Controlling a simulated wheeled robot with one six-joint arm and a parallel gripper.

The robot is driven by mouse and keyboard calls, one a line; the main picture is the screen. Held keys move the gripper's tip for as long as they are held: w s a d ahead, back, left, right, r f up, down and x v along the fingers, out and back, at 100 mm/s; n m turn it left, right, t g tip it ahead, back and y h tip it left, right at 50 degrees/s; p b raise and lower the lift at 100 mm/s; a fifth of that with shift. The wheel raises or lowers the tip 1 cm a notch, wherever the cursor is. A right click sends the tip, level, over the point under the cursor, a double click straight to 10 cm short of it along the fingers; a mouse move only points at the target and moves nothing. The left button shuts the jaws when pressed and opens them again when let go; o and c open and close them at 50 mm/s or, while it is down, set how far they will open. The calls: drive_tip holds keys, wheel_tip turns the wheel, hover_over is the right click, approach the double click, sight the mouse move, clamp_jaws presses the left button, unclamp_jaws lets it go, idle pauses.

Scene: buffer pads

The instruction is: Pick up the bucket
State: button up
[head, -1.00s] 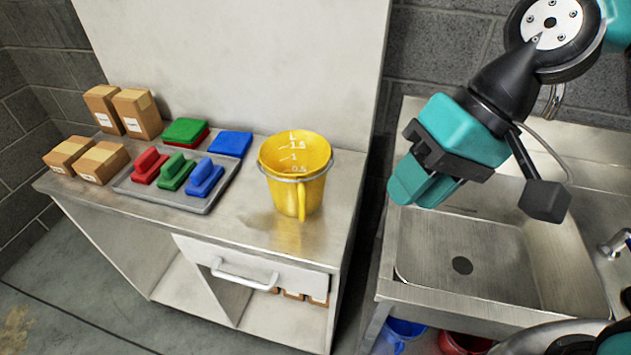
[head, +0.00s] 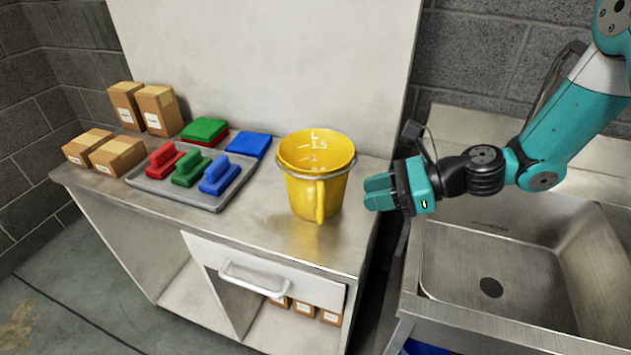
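The yellow bucket (head: 313,185) stands upright on the metal bench top, with its mouth facing up. White measuring marks show on its inner wall, and a thin grey wire handle hangs around its outside below the rim. A yellow grip or spout runs down its front. My gripper (head: 373,193) is just to the right of the bucket, above the bench's right edge. Its teal fingers point left at the bucket and look close together. Nothing shows between them, and a small gap separates them from the bucket in the picture.
A grey tray (head: 150,188) with red, green and blue handled blocks lies left of the bucket. Green (head: 204,129) and blue (head: 248,145) pads and several cardboard boxes (head: 158,110) are behind and left. A sink (head: 530,265) is at right. The bench front is clear.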

sight(320, 221)
drive_tip(key=shift+p+x, duration=1.1)
drive_tip(key=shift+x, duration=4.2)
drive_tip(key=shift+a+r, duration=0.1)
drive_tip(key=shift+r, duration=0.15)
clamp_jaws()
